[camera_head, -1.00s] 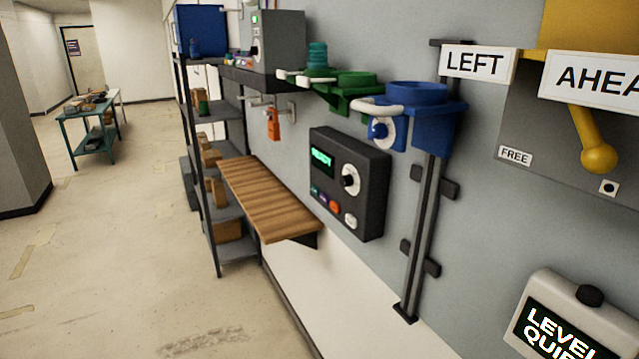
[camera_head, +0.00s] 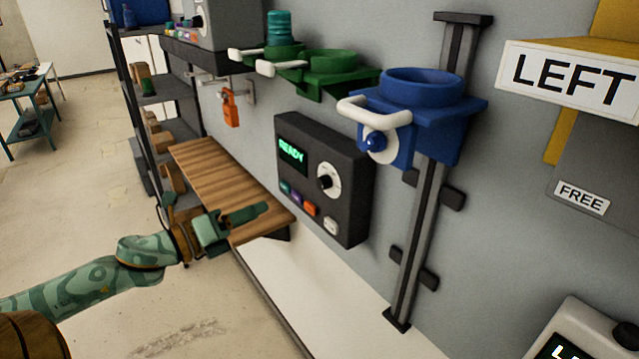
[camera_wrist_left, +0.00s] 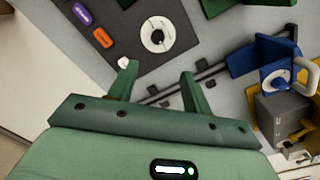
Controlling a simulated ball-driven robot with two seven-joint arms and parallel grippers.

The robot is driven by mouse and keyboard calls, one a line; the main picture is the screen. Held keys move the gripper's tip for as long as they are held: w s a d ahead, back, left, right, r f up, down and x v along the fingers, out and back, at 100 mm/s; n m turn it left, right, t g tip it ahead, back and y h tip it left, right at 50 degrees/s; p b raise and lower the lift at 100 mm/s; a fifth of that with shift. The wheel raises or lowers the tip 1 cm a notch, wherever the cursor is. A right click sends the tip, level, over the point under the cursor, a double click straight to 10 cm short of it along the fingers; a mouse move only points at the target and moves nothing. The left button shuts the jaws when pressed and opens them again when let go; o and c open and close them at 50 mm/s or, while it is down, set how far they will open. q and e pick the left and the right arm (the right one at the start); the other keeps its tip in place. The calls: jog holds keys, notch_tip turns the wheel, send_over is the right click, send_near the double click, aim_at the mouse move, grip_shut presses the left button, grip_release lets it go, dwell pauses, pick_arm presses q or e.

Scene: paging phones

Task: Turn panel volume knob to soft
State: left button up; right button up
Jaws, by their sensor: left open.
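The dark wall panel (camera_head: 345,195) has a green READY display (camera_head: 292,151) and a round knob (camera_head: 328,181) with a white dial and dark centre. My left gripper (camera_head: 265,212) is to the left of the panel, over the wooden shelf's front end, apart from the knob. In the left wrist view the gripper (camera_wrist_left: 158,82) is open and empty, and the knob (camera_wrist_left: 156,36) lies beyond its fingertips. The knob's exact setting is too small to read. My right gripper is not in view.
A wooden shelf (camera_head: 205,173) juts from the wall left of the panel. A blue holder with a white handle (camera_head: 425,95) sticks out to the right on a vertical rail (camera_head: 415,245).

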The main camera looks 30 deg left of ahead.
pick_arm(q)
send_near(320, 184)
jog(key=p+x, duration=0.1)
jog(key=x, duration=0.6)
jog(key=shift+w, duration=0.25)
jog(key=shift+w+d, duration=0.2)
jog(key=shift+w, duration=0.25)
jog(key=shift+f, duration=0.1)
jog(key=shift+p, duration=0.3)
jog(key=c, duration=1)
